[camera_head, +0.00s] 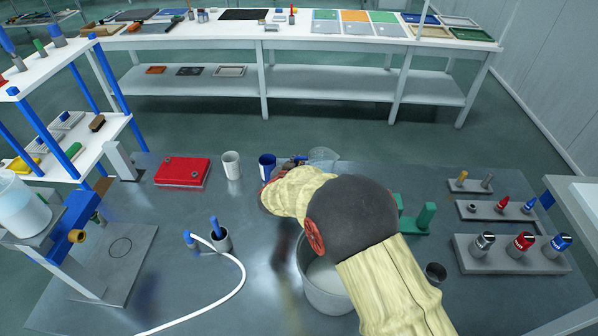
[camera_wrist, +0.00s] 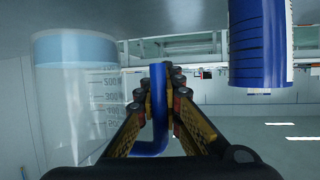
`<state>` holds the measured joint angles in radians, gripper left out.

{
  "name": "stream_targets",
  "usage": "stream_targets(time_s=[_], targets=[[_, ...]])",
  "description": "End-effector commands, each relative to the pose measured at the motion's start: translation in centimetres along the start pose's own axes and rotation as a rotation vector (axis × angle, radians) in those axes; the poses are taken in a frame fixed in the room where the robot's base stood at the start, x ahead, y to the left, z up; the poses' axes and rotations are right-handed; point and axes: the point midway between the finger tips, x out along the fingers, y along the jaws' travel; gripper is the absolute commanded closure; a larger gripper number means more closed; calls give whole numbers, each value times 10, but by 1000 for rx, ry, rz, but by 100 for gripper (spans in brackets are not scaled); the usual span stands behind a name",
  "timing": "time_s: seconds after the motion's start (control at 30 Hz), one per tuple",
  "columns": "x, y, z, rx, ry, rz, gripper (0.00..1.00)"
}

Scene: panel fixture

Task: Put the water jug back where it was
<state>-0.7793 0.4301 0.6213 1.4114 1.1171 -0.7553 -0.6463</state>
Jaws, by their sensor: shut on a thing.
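The water jug (camera_head: 322,155) is clear, with a blue handle. In the head view it shows just beyond my cream-sleeved arm, partly hidden. The wrist view is upside down; the jug (camera_wrist: 85,95) stands upright at its left, with measuring marks and a band of pale blue water at its bottom. My gripper (camera_wrist: 162,90) is shut on the jug's blue handle (camera_wrist: 158,120). My arm hides most of the gripper in the head view. I cannot tell whether the jug touches the table.
A blue cup (camera_head: 267,164) stands close left of the jug, beside a white cup (camera_head: 231,165) and red box (camera_head: 182,172). A grey pot (camera_head: 328,292) lies under my arm. At left, a tank (camera_head: 20,208) stands above a plate (camera_head: 112,270) with a circle mark. A white hose (camera_head: 237,282) crosses the table.

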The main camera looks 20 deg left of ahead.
Motion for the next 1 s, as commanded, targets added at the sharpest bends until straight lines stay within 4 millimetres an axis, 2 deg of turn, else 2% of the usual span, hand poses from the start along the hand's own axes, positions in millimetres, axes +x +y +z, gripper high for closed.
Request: stream_targets(time_s=[0.1, 0.2, 0.63, 0.67, 1.0], targets=[[10, 1, 19, -3, -2, 1, 100], [14, 1, 30, -2, -1, 0, 100], [16, 1, 33, -1, -1, 0, 100], [16, 1, 34, -1, -1, 0, 92], [15, 1, 34, -1, -2, 0, 74]])
